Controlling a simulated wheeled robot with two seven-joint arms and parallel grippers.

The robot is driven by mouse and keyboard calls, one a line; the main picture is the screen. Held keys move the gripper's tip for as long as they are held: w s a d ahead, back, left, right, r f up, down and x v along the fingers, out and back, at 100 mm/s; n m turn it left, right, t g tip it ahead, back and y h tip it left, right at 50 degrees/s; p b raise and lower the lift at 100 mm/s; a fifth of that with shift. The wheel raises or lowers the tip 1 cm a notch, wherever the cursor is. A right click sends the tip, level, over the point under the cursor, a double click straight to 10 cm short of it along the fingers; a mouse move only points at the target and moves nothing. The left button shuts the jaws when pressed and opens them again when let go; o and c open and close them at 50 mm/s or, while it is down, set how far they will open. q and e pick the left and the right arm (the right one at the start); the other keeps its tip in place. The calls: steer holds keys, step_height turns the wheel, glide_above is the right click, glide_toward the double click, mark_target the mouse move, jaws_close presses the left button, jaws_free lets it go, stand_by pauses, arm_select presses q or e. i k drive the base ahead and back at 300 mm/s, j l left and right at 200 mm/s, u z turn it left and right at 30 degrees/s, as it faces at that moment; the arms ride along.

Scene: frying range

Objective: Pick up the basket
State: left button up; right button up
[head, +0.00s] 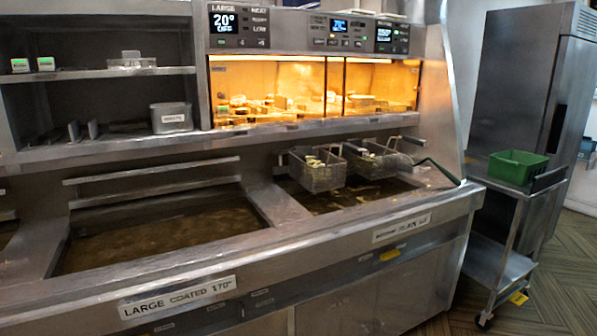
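Two wire fry baskets hang side by side over the right oil vat in the head view. The left wire basket (318,172) holds some pale pieces of food. The right wire basket (376,160) also seems to hold a little food. A dark green handle (437,166) reaches from the right basket toward the vat's right front rim. A green plastic basket (517,166) sits on a metal cart at the right; its inside is mostly hidden. Neither of my grippers is in view.
The left vat (160,232) holds dark oil and has no basket in it. A lit warming cabinet (300,90) with food stands above the vats. The steel cart (505,262) stands by a tall steel cabinet (530,80). Patterned floor is clear at lower right.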

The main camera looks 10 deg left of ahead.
mark_target(317, 169)
steer(key=i+l+u, duration=0.25)
steer(key=u, duration=0.2)
steer(key=i+l+u, duration=0.15)
steer(key=l+u, duration=0.3)
steer(key=i+l, duration=0.15)
steer(key=l, duration=0.2)
steer(key=i+l+u, duration=0.15)
steer(key=l, duration=0.25)
steer(key=i+l, duration=0.15)
steer(key=l, duration=0.25)
steer(key=i+l+u, duration=0.1)
steer(key=l, duration=0.3)
steer(key=i+l, duration=0.15)
steer(key=l, duration=0.25)
steer(key=i+l+u, duration=0.15)
steer(key=l, duration=0.25)
